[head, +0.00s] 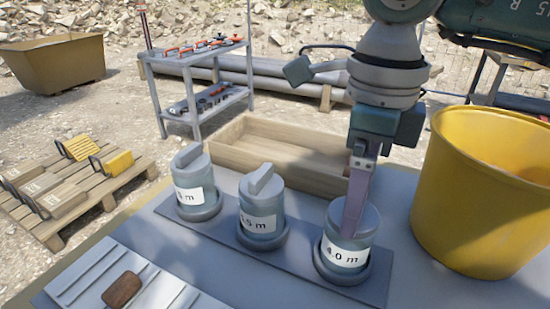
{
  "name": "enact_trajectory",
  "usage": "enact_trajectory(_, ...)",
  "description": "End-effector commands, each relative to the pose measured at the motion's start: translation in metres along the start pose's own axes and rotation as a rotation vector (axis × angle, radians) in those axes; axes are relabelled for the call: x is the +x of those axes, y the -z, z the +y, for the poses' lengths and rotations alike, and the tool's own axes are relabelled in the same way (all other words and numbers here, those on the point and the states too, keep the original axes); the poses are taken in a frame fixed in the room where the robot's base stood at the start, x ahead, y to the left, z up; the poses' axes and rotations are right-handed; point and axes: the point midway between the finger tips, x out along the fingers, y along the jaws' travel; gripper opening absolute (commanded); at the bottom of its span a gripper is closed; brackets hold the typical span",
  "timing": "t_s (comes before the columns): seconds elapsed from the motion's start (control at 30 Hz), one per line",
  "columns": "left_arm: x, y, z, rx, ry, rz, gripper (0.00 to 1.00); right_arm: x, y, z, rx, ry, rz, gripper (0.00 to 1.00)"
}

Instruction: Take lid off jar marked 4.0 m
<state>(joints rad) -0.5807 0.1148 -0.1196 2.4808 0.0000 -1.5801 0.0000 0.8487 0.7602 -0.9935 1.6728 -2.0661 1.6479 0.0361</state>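The jar marked 4.0 m (345,257) stands upright at the right end of a row of three grey-green jars. Its lid (370,219) sits on top of it. My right gripper (352,222) points down at this lid from above. A finger crosses in front of the lid and reaches down to the jar's upper side. The lid's handle is hidden behind the gripper, and I cannot tell whether the fingers are closed on it. My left gripper is not in view.
Two lidded jars (262,212) (193,185) stand to the left on the same grey strip (285,280). A yellow bucket (480,200) stands close on the right. A wooden tray (275,175) lies behind. A ribbed board with a brown block (122,290) is front left.

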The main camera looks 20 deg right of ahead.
Motion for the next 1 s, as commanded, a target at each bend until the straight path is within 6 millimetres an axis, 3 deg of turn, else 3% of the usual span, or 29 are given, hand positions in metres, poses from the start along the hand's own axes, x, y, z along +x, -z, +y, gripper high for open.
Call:
enact_trajectory(0.07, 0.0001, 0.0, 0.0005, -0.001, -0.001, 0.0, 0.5, -0.0003, -0.0001, 0.0, 0.0, 0.0, 0.0, 0.76)
enact_trajectory(0.63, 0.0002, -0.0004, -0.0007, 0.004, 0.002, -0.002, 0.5, -0.0005, -0.0002, 0.0, 0.0, 0.0, -0.001, 0.12)
enact_trajectory(1.0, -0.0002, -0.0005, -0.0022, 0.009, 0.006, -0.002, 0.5, -0.0066, -0.0009, -0.0001, 0.0, 0.0, -0.003, 0.11)
